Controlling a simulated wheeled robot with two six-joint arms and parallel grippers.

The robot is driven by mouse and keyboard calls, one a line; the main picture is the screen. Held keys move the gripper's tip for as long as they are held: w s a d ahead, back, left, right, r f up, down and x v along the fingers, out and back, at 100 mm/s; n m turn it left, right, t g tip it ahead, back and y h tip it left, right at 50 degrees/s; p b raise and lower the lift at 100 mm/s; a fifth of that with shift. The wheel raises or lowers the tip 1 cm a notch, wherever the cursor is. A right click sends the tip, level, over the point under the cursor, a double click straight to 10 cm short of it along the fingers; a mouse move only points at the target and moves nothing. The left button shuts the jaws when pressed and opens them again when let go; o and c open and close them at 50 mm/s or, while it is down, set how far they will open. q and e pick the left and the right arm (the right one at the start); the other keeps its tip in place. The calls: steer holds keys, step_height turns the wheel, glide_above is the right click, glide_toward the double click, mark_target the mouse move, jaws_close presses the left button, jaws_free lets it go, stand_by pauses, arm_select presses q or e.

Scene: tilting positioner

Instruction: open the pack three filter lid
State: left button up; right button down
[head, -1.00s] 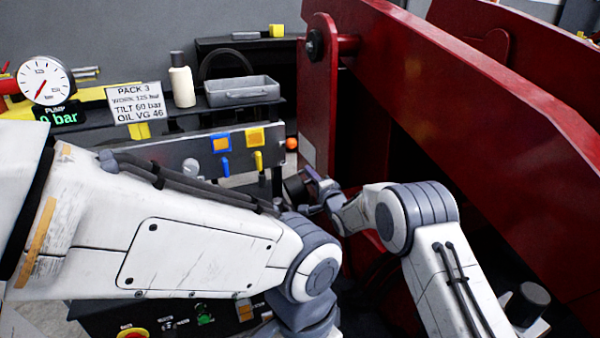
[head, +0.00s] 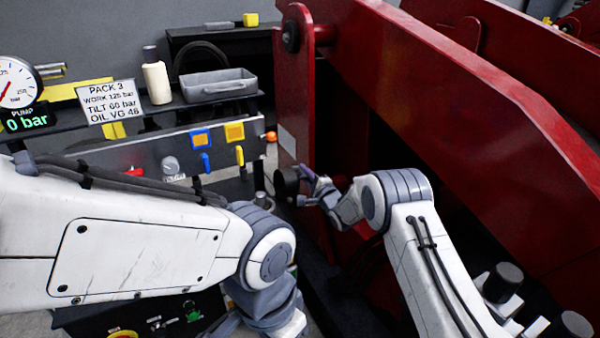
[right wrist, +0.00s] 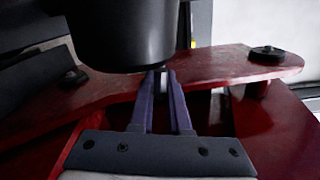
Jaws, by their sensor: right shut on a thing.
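A dark round cap-like part (head: 287,182), seemingly the filter lid, is in front of the red plate in the head view. In the right wrist view a dark cylinder (right wrist: 122,35), seemingly the same part, fills the top centre. My right gripper (head: 308,185) is at its right side; its fingers (right wrist: 160,85) are close together on a thin part just below the cylinder. That gripped part is mostly hidden. The sign (head: 108,100) reads PACK 3. My left gripper is at the bottom, below its grey wrist, mostly hidden and cut off.
Large red steel arms (head: 450,100) fill the right. A grey valve panel (head: 170,155) with blue and yellow levers stands left of the cap. A grey tray (head: 218,84) and white bottle (head: 157,78) stand on the shelf. The gauge display (head: 27,121) reads 0 bar.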

steer(key=shift+f, duration=0.2)
steer(key=c, duration=0.9)
jaws_free()
steer(key=shift+r, duration=0.1)
steer(key=shift+s+d+r, duration=0.1)
steer(key=shift+s+d, duration=0.2)
steer(key=shift+s, duration=0.2)
steer(key=p+v, duration=0.2)
steer(key=v, duration=0.7)
steer(key=shift+s, duration=0.2)
steer(key=shift+p, duration=0.3)
